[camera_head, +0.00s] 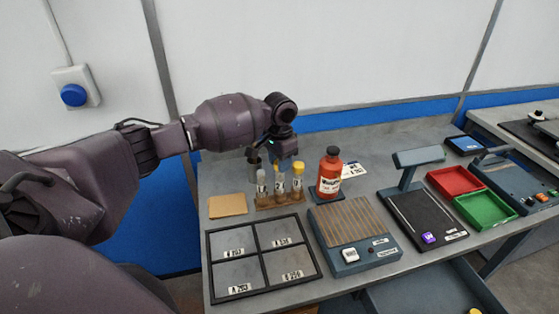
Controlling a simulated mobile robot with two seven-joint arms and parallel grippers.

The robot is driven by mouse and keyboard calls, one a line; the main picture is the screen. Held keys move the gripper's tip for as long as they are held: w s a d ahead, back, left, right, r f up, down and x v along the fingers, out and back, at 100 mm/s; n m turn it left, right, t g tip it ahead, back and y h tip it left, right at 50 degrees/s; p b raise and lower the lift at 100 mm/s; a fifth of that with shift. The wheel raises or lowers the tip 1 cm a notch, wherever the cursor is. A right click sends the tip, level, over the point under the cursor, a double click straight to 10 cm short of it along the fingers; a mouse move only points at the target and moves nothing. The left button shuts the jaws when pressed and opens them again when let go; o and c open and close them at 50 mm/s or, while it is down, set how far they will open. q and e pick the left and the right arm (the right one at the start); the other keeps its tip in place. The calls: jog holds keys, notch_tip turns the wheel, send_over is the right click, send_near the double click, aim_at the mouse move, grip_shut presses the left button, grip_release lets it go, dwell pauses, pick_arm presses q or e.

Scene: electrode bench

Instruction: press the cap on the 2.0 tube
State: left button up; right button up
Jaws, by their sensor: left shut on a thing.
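A small brown rack (279,200) on the bench holds upright tubes in a row: a left tube (261,184), a middle tube (280,186) and a right tube (297,185). The right tube has a yellow cap (299,167) on top. The tube labels are too small to read surely, so I cannot tell which is the 2.0 tube. My left gripper (282,160) points down over the middle tube, shut on what looks like a small yellow cap. Whether that cap touches the tube is hard to tell. My right gripper is not in view.
A red bottle (329,174) stands close right of the rack. In front are a black four-part frame (263,252) and a ridged device (345,224). Red (454,181) and green (484,209) trays sit farther right.

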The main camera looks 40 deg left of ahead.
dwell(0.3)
pick_arm(q)
jog(key=shift+p, duration=0.35)
dwell(0.6)
jog(key=o, duration=0.8)
jog(key=shift+o, duration=0.8)
jog(key=o, duration=0.5)
